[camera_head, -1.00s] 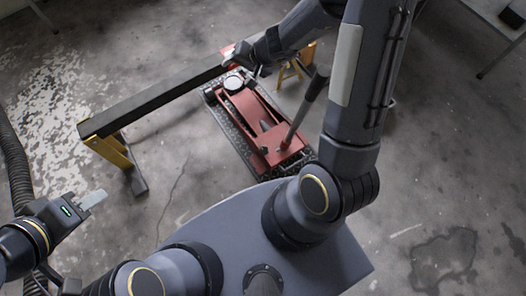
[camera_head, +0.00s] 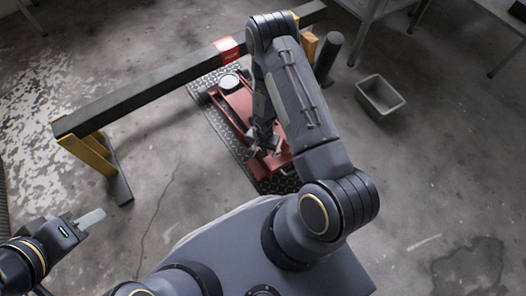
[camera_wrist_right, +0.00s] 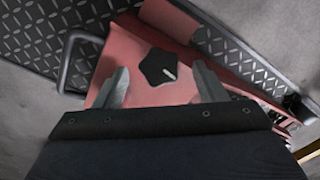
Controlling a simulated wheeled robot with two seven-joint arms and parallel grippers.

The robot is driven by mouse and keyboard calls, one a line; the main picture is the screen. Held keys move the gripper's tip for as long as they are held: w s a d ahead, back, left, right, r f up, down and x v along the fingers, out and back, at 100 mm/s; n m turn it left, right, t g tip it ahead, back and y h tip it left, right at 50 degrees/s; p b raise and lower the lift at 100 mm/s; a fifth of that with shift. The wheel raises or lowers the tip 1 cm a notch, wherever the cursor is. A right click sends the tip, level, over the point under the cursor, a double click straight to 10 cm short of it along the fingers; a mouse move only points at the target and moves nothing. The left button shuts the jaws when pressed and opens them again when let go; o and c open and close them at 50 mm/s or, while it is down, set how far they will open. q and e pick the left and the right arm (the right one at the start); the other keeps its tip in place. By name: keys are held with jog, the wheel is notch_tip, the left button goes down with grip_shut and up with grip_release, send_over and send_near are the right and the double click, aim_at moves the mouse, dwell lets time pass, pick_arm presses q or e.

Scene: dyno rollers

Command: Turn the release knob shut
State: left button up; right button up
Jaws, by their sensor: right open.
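The release knob (camera_wrist_right: 158,67) is a dark, lobed knob with a pale mark on it, on the red floor jack. In the right wrist view it lies between and just beyond the fingertips of my right gripper (camera_wrist_right: 160,83), which is open and empty. The red floor jack (camera_head: 237,101) lies on a dark tread-plate mat in the head view, with a round pale saddle (camera_head: 229,82) at its far end. My right gripper (camera_head: 264,150) is over the near end of the jack and hides the knob there. My left gripper (camera_head: 90,218) is at the lower left, away from the jack.
A long dark beam (camera_head: 150,95) on yellow stands (camera_head: 90,152) crosses behind the jack. A grey bin (camera_head: 380,96) sits on the floor at the right. A metal handle (camera_wrist_right: 68,62) stands beside the jack. The floor at the left front is open.

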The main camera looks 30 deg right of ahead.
jog(key=shift+f, duration=0.55)
jog(key=shift+c, duration=0.3)
jog(key=c, duration=0.9)
jog(key=shift+c, duration=0.2)
